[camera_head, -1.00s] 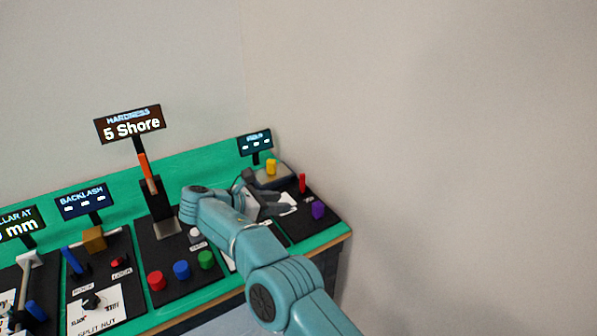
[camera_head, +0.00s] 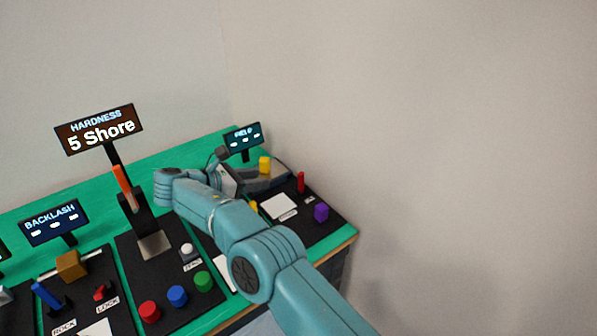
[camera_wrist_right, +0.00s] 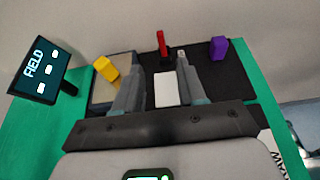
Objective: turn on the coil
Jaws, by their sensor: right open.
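The station with the FIELD display (camera_head: 243,142) is at the back right of the bench. It carries a yellow block (camera_head: 264,165) on a grey pad, a red lever (camera_head: 301,182) and a purple knob (camera_head: 321,212). I cannot tell which part switches the coil. My right gripper (camera_head: 252,180) is over the station's left part, close to the yellow block. In the right wrist view its open, empty fingers (camera_wrist_right: 157,62) point toward the station; the yellow block (camera_wrist_right: 106,69) is left of them, the red lever (camera_wrist_right: 161,43) lies between their tips, and the purple knob (camera_wrist_right: 219,48) is to the right.
The HARDNESS station (camera_head: 152,245), with red, blue and green buttons, stands left of my right arm. The BACKLASH display (camera_head: 52,222) is farther left. A wall rises behind and right of the green bench (camera_head: 345,238). A white plate (camera_head: 280,206) lies on the FIELD station.

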